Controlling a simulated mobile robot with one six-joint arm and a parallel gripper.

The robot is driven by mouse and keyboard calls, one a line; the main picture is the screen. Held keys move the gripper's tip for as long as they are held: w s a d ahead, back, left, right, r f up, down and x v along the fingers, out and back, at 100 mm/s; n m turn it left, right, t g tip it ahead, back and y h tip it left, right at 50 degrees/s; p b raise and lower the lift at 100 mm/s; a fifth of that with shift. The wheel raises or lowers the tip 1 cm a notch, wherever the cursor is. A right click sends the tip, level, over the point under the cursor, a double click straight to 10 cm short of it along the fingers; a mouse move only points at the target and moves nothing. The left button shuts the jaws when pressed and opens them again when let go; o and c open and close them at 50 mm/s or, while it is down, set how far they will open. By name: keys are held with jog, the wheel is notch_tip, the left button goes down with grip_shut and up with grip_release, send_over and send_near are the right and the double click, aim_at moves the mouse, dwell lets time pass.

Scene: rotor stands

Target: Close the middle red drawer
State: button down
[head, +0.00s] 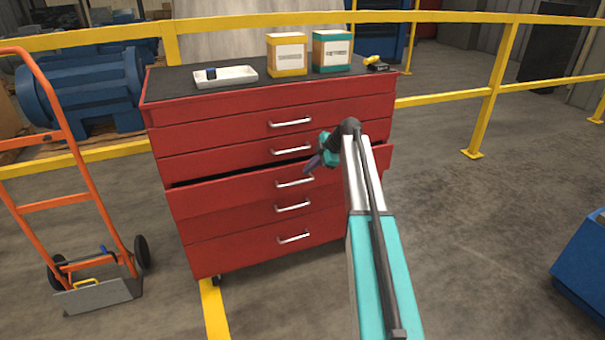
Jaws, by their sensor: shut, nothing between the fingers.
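The middle red drawer (230,198) of the red cabinet (215,258) stands partly open, with a dark gap along its top edge. Its silver handle (294,183) faces me. My gripper (312,164) is shut and empty, just above and to the right of that handle, in front of the cabinet. Whether it touches the drawer front I cannot tell. The other drawers above and below look shut.
On the cabinet top stand a white tray (240,79), a yellow box (287,70) and a teal box (331,66). An orange hand truck (55,205) stands at the left. Yellow railing (450,93) runs behind. A blue bin (582,268) is at the right; floor between is clear.

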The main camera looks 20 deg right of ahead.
jog(key=shift+v, duration=2.8)
jog(key=shift+f, duration=0.1)
jog(key=s+a+f+m+g, duration=0.25)
jog(key=s+a+f, duration=0.4)
jog(key=f, duration=0.45)
jog(key=s+a+f+m+g+h, duration=0.1)
jog(key=s+a+f+m, duration=0.35)
jog(key=f, duration=0.75)
jog(key=s+a+f+m+g, duration=0.2)
jog(key=s+a+f, duration=0.4)
jog(key=s+f, duration=0.4)
jog(key=s+a+f+m+g+h, duration=0.1)
jog(key=s+f, duration=0.5)
jog(key=s, duration=0.6)
jog(key=s+a+f+m+g+h, duration=0.1)
jog(key=s+a+f+m, duration=0.3)
jog(key=s, duration=0.7)
jog(key=s+a+f+m+g+h, duration=0.1)
jog(key=s+a+f+m+g, duration=0.1)
jog(key=s+f, duration=0.5)
jog(key=s+g, duration=0.1)
jog(key=s, duration=0.4)
jog(key=shift+s+a+f+m+h, duration=0.25)
jog(key=shift+s+f+m+h, duration=0.05)
jog(key=shift+s+m+h, duration=0.1)
jog(key=shift+s, duration=0.1)
